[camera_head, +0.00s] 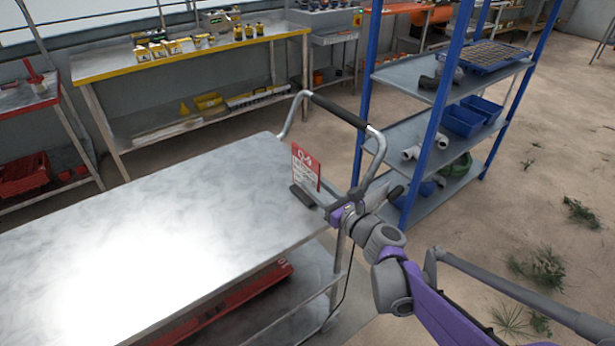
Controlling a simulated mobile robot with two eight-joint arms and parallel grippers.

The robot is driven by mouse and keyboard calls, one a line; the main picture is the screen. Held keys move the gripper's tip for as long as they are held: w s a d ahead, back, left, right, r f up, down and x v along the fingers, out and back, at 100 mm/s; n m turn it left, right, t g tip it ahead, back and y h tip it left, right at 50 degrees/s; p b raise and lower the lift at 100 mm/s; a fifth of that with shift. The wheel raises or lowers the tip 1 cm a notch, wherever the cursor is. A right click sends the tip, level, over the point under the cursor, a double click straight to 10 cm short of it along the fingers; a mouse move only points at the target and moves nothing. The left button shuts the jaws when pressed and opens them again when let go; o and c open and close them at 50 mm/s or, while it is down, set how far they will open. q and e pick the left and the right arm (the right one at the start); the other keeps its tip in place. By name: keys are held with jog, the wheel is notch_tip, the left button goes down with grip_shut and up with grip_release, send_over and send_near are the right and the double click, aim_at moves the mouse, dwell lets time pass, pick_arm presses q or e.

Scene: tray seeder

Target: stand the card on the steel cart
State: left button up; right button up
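The card (305,166), a red and white sign, is upright near the far right corner of the steel cart (190,205), its printed face turned toward me. My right gripper (319,193) is low over that corner, at the card's foot. One dark finger lies along the card's near side, in front of its lower edge. The fingers look spread apart, though the far finger is hard to make out. The card's lower edge is partly hidden, so its contact with the cart top is unclear. My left gripper is not in view.
The cart's push handle (338,111) rises just behind and right of the card. A blue shelf rack (441,108) with pipes and bins stands to the right. A yellow-edged workbench (110,68) stands behind. The rest of the cart top is clear.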

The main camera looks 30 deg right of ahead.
jog(key=s, duration=0.6)
jog(key=shift+s+d+p, duration=0.3)
jog(key=shift+s+p, duration=0.05)
jog(key=shift+p, duration=0.05)
jog(key=shift+s, duration=0.55)
